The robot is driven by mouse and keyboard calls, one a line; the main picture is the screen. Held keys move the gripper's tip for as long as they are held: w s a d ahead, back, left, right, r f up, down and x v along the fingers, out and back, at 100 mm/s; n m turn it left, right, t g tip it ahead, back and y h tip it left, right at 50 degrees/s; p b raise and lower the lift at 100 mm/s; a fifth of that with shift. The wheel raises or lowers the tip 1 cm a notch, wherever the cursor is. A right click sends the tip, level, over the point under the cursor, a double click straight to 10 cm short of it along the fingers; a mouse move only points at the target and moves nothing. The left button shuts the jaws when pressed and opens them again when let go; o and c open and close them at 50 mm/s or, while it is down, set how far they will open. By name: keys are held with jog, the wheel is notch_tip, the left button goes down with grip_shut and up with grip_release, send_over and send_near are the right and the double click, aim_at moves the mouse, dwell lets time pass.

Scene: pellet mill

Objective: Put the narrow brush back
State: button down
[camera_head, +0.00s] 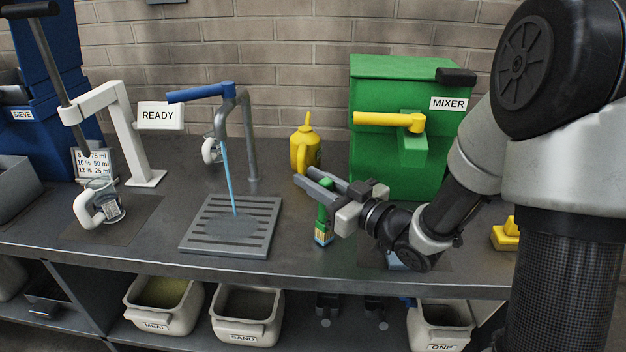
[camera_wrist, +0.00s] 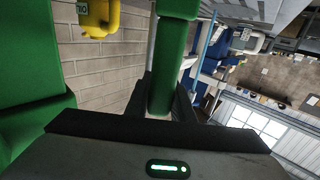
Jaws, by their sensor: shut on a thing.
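The narrow brush (camera_head: 323,216) has a green handle and a pale bristle end. It is upright, bristles down, over the counter right of the drain grate. I cannot tell whether its bristles touch the counter. My gripper (camera_head: 312,182) comes in from the right and is shut on the green handle. In the wrist view the green handle (camera_wrist: 166,75) stands between my dark fingers (camera_wrist: 164,100), and its wider green part (camera_wrist: 178,8) is at the top edge. No holder for the brush is clearly visible.
Water runs from the blue-handled tap (camera_head: 203,92) onto the drain grate (camera_head: 232,226). A yellow oil can (camera_head: 307,148) and the green mixer (camera_head: 375,90) stand behind my gripper. A clear jug (camera_head: 107,203) stands left. Bins such as SAND (camera_head: 247,312) sit below the counter.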

jog(key=shift+f, duration=0.2)
jog(key=shift+c, duration=1.3)
grip_release()
jog(key=v, duration=0.9)
dwell(0.5)
